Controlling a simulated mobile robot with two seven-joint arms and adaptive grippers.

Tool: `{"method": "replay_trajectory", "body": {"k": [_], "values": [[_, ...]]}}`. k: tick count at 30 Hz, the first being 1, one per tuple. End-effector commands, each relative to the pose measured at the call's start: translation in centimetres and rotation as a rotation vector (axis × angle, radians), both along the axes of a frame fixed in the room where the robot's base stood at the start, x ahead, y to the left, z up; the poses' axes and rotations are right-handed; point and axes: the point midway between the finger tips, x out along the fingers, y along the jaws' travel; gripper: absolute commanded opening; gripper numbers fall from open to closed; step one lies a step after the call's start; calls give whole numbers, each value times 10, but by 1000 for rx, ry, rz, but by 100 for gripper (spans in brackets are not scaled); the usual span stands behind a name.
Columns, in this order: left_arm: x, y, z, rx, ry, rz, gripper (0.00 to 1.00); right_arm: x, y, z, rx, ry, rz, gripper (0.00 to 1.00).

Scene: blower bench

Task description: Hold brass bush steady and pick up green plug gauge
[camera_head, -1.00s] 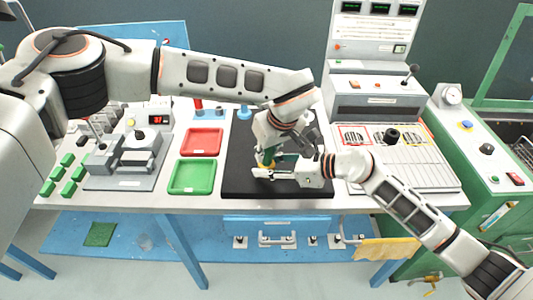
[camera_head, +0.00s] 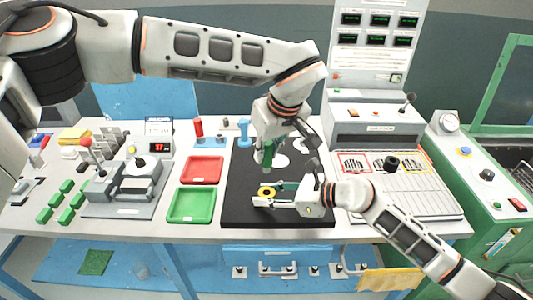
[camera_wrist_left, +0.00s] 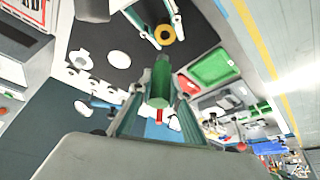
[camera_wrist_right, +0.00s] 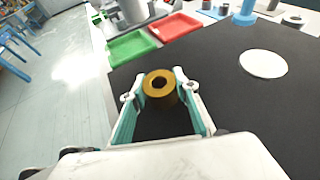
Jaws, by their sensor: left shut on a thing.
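The green plug gauge (camera_head: 267,157) is held upright in my left gripper (camera_head: 270,148), which is shut on it. In the left wrist view the gauge (camera_wrist_left: 159,84) shows between the fingers, its narrower tip pointing at the bush. The brass bush (camera_head: 267,192) is a yellow ring with a dark open bore. My right gripper (camera_head: 272,195) is shut on it low over the black mat (camera_head: 245,212). In the right wrist view a fingertip lies on each side of the bush (camera_wrist_right: 160,84). The gauge hangs above the bush, clear of it.
A red tray (camera_head: 202,169) and a green tray (camera_head: 192,205) lie left of the mat. White discs (camera_head: 300,145) lie on the mat's far part. A blue peg (camera_head: 244,132) and a red peg (camera_head: 198,129) stand behind. A grey fixture (camera_head: 128,185) stands left.

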Motion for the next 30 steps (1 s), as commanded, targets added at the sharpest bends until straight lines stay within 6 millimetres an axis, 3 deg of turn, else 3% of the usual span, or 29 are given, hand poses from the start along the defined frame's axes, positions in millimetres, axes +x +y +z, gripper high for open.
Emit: {"method": "replay_trajectory", "body": {"k": [1, 2, 16, 30], "values": [[0, 0, 0, 0, 0, 0, 0, 0, 0, 0, 0, 0, 0, 43], [0, 0, 0, 0, 0, 0, 0, 0, 0, 0, 0, 0, 0, 49], [0, 0, 0, -1, 0, 0, 0, -3, -9, 3, -1, -1, -1, 49], [0, 0, 0, -1, 0, 0, 0, -34, -83, 36, -3, 0, -1, 49]]}}
